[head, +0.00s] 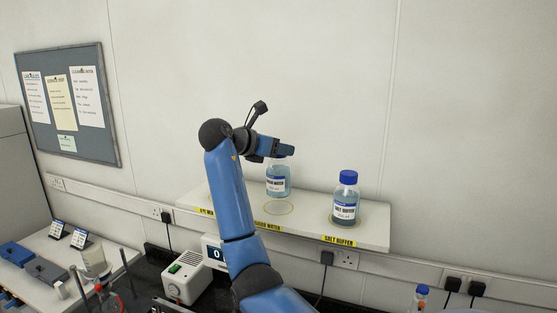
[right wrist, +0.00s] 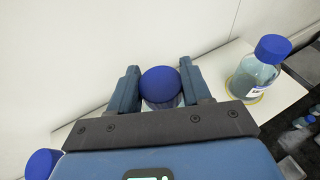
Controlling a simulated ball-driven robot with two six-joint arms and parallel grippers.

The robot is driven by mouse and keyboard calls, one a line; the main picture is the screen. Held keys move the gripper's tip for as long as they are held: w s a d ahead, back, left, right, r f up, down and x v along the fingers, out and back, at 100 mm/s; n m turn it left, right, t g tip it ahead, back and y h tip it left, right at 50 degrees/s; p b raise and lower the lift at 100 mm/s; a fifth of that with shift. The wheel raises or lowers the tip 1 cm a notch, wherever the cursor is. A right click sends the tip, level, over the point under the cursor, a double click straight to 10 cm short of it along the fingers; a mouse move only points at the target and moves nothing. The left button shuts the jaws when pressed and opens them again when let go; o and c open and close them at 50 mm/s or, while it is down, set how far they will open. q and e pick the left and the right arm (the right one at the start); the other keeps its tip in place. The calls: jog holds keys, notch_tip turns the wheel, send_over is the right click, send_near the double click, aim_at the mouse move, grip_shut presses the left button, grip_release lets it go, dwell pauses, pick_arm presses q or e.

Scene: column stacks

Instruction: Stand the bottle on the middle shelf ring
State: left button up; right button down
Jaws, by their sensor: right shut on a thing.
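A clear bottle (head: 278,182) with a white label hangs upright from my right gripper (head: 284,150). In the head view it is just above and slightly behind the yellow middle ring (head: 278,208) on the white shelf (head: 375,234). In the right wrist view, its blue cap (right wrist: 160,84) is between the two fingers of my right gripper (right wrist: 162,82). The gripper hides the cap in the head view. The bottle's base looks a little above the shelf, but the exact gap is hard to tell. My left gripper is not in view.
A salt buffer bottle (head: 346,200) with a blue cap stands on the right ring and shows in the right wrist view (right wrist: 257,70). A blue cap (right wrist: 42,164) is at that view's lower left. A bench with devices lies below.

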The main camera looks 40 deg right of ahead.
aim_at(273, 163)
jog(key=shift+f+p, duration=0.55)
jog(key=shift+f, duration=1.55)
jog(key=shift+c, duration=2.4)
grip_release()
jog(key=shift+f, duration=0.1)
jog(key=shift+a+b, duration=0.3)
jog(key=shift+a, duration=0.2)
jog(key=b+v, duration=0.4)
jog(key=v, duration=0.7)
jog(key=shift+r+b, duration=0.3)
jog(key=shift+b, duration=0.05)
